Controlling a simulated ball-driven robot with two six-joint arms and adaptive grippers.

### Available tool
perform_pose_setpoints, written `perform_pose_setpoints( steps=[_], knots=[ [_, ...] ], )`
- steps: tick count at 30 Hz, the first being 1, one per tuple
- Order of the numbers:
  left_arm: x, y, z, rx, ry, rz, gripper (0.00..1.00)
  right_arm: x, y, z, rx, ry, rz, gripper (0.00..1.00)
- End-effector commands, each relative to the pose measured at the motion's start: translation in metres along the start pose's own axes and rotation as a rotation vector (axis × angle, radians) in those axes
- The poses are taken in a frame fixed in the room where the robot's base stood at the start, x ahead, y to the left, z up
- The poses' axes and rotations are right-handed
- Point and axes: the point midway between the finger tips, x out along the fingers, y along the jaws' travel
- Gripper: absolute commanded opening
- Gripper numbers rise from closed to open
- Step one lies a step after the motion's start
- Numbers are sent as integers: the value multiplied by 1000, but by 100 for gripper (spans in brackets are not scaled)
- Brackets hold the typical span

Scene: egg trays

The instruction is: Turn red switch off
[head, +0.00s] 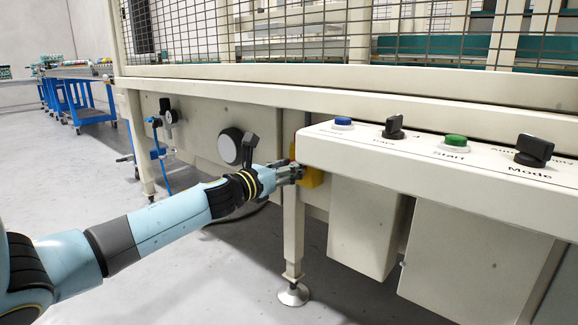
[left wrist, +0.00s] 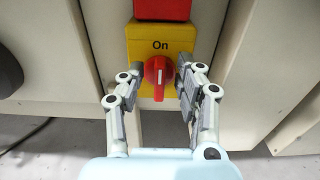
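The red switch (left wrist: 158,72) is a round red knob with a pale pointer line standing upright toward the word "On". It sits on a yellow plate (left wrist: 135,33) on the machine front; in the head view a bit of the yellow plate (head: 313,178) shows beside the bench corner. My left gripper (left wrist: 158,80) is open, one finger on each side of the knob in the left wrist view. I cannot tell whether the fingers touch it. In the head view the left gripper (head: 294,173) reaches the plate and hides the knob. My right gripper is in neither view.
A pale control panel (head: 400,165) with a blue button (head: 343,123), a green Start button (head: 455,141) and black knobs juts out on the right. A bench leg (head: 293,235) stands below the gripper. A red block (left wrist: 162,9) is above the plate. Open floor lies at left.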

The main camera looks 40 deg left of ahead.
Motion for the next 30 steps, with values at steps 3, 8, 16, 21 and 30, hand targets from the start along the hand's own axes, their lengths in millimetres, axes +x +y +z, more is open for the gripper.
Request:
perform_pose_setpoints(
  steps=[3, 8, 16, 21, 30],
  knots=[
    [0, 0, 0, 0, 0, 0, 35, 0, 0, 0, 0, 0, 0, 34],
    [0, 0, 0, 0, 0, 0, 22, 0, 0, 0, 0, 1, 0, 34],
    [0, 0, 0, 0, 0, 0, 0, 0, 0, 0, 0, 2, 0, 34],
    [0, 0, 0, -3, 0, 0, 0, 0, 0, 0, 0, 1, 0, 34],
    [0, 2, 0, -93, 0, 0, 0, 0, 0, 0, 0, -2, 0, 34]
  ],
)
